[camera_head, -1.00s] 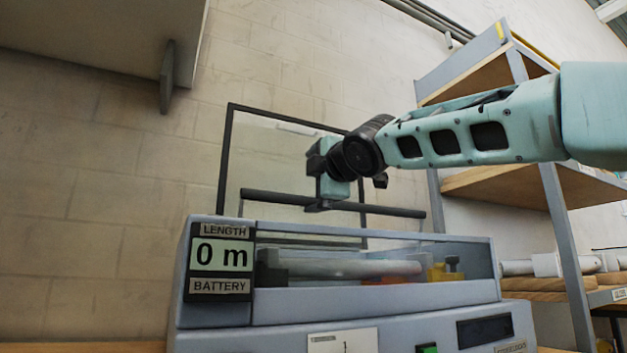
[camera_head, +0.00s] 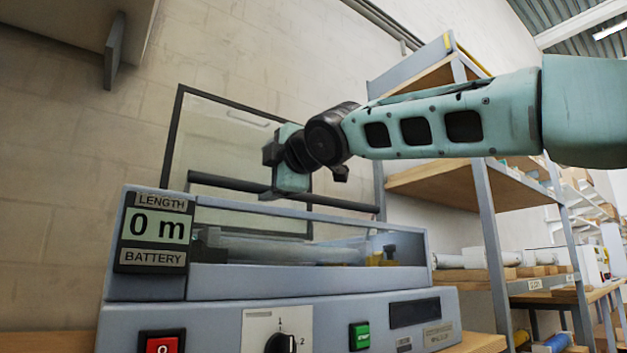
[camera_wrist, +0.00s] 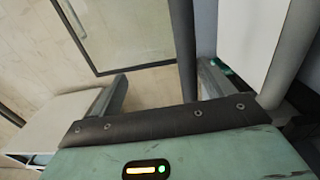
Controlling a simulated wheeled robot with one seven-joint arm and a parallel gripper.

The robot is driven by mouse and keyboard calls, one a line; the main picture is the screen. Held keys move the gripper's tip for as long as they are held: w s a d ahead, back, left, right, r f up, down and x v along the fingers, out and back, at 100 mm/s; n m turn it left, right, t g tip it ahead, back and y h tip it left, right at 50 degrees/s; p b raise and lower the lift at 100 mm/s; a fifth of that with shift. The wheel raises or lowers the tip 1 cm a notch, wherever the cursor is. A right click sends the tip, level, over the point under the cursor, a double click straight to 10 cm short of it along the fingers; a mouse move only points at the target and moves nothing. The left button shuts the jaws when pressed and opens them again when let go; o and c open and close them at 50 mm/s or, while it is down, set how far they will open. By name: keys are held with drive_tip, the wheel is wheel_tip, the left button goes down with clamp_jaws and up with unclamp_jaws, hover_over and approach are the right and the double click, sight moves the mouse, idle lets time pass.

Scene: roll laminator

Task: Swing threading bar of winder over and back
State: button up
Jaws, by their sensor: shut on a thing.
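The laminator (camera_head: 300,283), a grey-blue machine with a length display, stands in the lower part of the head view. A dark threading bar (camera_head: 345,204) runs level across above its top, in front of a dark-framed clear pane (camera_head: 225,130). My gripper (camera_head: 272,182) is shut on the bar near its middle. In the wrist view the dark bar (camera_wrist: 184,50) passes between the fingers of my gripper (camera_wrist: 165,85). The finger contact itself is partly hidden by the gripper body.
Behind the laminator's clear front window lies a pale roller (camera_head: 285,248). Shelving (camera_head: 430,178) stands at the right behind my arm. A grey box-like overhang (camera_head: 75,25) is at the upper left. A red switch (camera_head: 162,343), a dial and a green button are on the front panel.

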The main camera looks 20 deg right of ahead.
drive_tip(key=shift+s+d+r, duration=0.1)
drive_tip(key=shift+s+r, duration=0.2)
drive_tip(key=shift+s, duration=0.3)
drive_tip(key=shift+s+d+r, duration=0.1)
drive_tip(key=shift+s+r, duration=0.2)
drive_tip(key=shift+s, duration=0.25)
drive_tip(key=shift+c, duration=0.7)
drive_tip(key=shift+s+d+b, duration=0.1)
drive_tip(key=shift+s+b, duration=0.3)
drive_tip(key=shift+s, duration=0.05)
drive_tip(key=c, duration=0.3)
drive_tip(key=shift+s+d+f+b, duration=0.2)
drive_tip(key=shift+s+f+b, duration=0.5)
drive_tip(key=shift+s, duration=0.3)
drive_tip(key=shift+s+d+f+b, duration=0.2)
drive_tip(key=shift+s+f+b, duration=0.45)
drive_tip(key=shift+s, duration=0.4)
drive_tip(key=shift+s+d+f+b, duration=0.2)
drive_tip(key=shift+s+f+b, duration=0.35)
drive_tip(key=shift+s+b, duration=0.4)
drive_tip(key=shift+c, duration=0.2)
drive_tip(key=shift+s+f+b, duration=0.2)
drive_tip(key=shift+s+b, duration=0.2)
drive_tip(key=shift+b, duration=0.35)
drive_tip(key=shift+s+d, duration=0.1)
